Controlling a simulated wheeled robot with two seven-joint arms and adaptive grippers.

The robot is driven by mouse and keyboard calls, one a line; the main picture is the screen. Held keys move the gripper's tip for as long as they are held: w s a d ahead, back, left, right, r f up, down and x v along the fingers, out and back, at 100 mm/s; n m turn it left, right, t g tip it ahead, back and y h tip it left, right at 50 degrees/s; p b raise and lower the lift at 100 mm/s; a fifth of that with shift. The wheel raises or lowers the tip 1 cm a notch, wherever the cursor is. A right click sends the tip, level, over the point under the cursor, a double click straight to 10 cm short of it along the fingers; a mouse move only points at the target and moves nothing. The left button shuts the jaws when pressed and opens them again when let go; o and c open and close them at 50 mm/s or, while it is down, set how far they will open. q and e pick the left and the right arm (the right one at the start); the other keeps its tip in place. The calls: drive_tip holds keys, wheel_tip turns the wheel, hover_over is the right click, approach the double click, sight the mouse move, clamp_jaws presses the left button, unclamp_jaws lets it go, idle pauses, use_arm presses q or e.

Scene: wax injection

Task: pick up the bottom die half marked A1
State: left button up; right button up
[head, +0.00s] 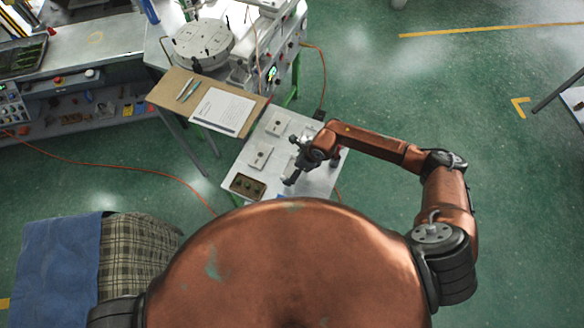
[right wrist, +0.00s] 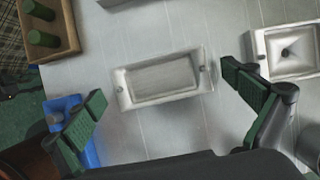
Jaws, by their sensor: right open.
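In the right wrist view, a grey metal die half (right wrist: 122,88) with a rectangular recess lies flat on the light table, between and beyond my open fingers. A second die block (right wrist: 285,73) with a round hole in a square hollow lies at the right. No A1 mark is legible on either. My right gripper (right wrist: 163,84) is open and empty, apart from both blocks. In the head view, my right gripper (head: 294,161) is over the small table, right of a flat grey plate (head: 259,157); another plate (head: 278,123) lies farther back. My left gripper is not in view.
A brown tray (right wrist: 60,50) with green cylinders stands at the upper left of the wrist view. A blue object (right wrist: 66,106) is by my left-hand finger. In the head view, a brown board (head: 170,91) with paper and pens adjoins the small table (head: 233,166).

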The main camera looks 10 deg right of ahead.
drive_tip(key=shift+c, duration=0.6)
drive_tip(key=c, duration=1.3)
drive_tip(key=shift+r, duration=0.15)
